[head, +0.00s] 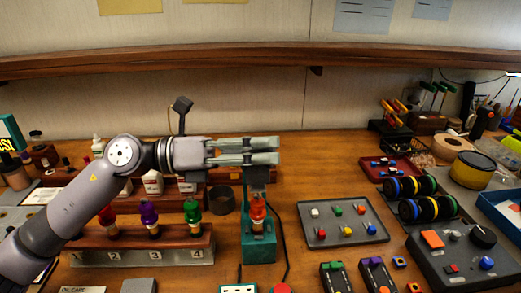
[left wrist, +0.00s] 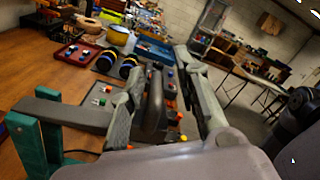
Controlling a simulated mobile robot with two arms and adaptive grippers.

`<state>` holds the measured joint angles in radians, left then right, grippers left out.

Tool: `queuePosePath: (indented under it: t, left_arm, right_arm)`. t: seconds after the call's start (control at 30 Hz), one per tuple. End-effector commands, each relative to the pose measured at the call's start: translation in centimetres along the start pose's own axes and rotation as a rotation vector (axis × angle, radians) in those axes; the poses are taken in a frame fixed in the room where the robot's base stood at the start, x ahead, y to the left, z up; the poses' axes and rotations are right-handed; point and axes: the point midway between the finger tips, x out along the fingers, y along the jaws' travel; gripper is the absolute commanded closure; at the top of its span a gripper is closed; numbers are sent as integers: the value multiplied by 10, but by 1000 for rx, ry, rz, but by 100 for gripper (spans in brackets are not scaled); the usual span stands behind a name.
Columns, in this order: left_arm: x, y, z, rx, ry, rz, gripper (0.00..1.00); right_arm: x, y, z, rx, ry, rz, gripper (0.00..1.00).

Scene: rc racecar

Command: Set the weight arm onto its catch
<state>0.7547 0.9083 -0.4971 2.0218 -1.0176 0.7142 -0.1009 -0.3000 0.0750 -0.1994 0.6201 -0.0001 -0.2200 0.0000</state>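The teal stand (head: 259,246) stands near the middle of the bench, with an orange-red bottle (head: 258,212) in it. In the left wrist view, the grey weight arm (left wrist: 65,113) runs from between the teal posts (left wrist: 28,146) toward my fingers. A dark upright piece (left wrist: 153,105) shows between the fingers; I cannot tell whether it belongs to the weight arm. My left gripper (head: 279,150) is above the stand, fingers pointing right. Its fingers also show apart in the left wrist view (left wrist: 160,75). The catch cannot be made out. My right gripper is out of view.
A wooden rack (head: 150,246) with coloured bottles stands left of the stand. A grey tray with coloured pegs (head: 342,236) lies to the right. A dark cup (head: 221,200) stands behind. A shelf edge (head: 300,59) crosses above.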

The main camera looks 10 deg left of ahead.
Motion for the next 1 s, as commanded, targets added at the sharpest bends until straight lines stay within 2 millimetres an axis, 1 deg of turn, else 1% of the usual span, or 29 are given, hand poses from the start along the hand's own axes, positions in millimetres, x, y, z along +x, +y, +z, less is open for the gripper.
queuePosePath:
  t: [0.17,0.23,0.37,0.47,0.7,0.8,0.9,1.0]
  left_arm:
    - [0,1,1,1,-2,2,70]
    - [-1,1,1,1,-3,3,70]
    - [-11,2,1,-1,-4,6,70]
    - [-28,3,0,-2,-3,8,70]
    - [-80,3,-1,-5,-2,8,70]
    - [-97,2,-1,-4,-1,5,70]
    - [-110,2,0,-3,-2,5,70]
    - [-117,1,0,-2,-1,3,70]
  right_arm:
    - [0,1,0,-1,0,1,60]
    - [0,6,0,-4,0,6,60]
    - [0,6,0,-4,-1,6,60]
    - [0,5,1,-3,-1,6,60]
    - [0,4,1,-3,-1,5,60]
    - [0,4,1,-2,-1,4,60]
    - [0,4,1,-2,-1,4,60]
    - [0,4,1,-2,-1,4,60]
